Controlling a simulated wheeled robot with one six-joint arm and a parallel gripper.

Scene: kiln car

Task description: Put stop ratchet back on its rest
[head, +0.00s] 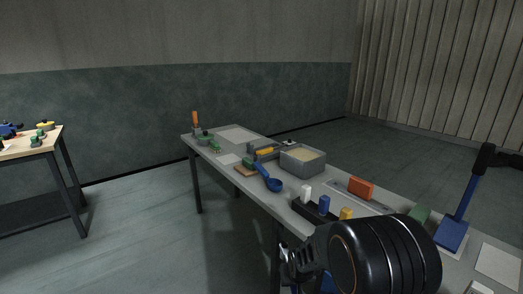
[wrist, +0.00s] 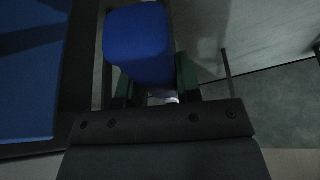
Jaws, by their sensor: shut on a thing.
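In the wrist view, my gripper (wrist: 153,84) is shut on a blue block-like part, which I take to be the stop ratchet (wrist: 140,45). Its rounded blue end stands out beyond the dark green finger pads, and the rest of it is hidden between the fingers. In the head view, my black arm hides most of the gripper, and only a bit of blue shows below it at the bottom edge. I cannot tell which thing is the ratchet's rest.
A long grey table (head: 225,165) runs from back left to front right. A second table (head: 34,143) stands far left.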

